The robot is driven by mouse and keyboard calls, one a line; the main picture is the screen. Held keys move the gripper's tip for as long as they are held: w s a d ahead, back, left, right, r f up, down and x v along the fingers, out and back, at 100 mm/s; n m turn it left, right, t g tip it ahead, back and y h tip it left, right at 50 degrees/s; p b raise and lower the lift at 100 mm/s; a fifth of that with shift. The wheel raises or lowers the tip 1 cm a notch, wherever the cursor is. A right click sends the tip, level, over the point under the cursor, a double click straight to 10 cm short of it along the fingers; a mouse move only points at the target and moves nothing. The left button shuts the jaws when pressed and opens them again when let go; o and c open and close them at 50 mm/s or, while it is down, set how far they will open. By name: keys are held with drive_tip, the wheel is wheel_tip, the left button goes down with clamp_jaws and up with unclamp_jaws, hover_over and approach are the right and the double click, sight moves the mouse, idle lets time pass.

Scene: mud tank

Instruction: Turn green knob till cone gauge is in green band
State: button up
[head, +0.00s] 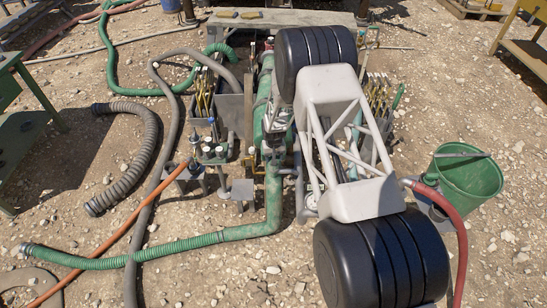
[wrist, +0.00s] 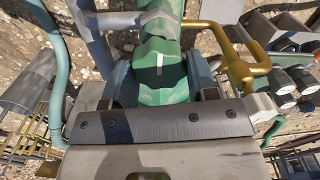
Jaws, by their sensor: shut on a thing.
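The green knob (wrist: 150,52) is in the upper middle of the wrist view. It is lobed and has a white mark pointing almost straight up the picture. My gripper (wrist: 166,82) is shut on the knob, with one finger on its left side and one on its right. In the head view my arm covers much of the middle, and I cannot clearly make out the knob or the fingertips there. I cannot pick out the cone gauge or its green band with certainty in either view.
A brass pipe (wrist: 222,38) runs close to the right of my gripper. In the head view a green pipe (head: 272,195) and hoses (head: 130,250) lie left of my arm. A green bucket (head: 468,178) stands at right.

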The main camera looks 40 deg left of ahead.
drive_tip(key=m, duration=0.4)
drive_tip(key=shift+m, duration=0.3)
drive_tip(key=shift+w+d+m, duration=0.1)
drive_tip(key=shift+m, duration=1.9)
drive_tip(key=o, duration=0.9)
drive_tip(key=shift+r, duration=0.1)
drive_tip(key=shift+r, duration=3.85)
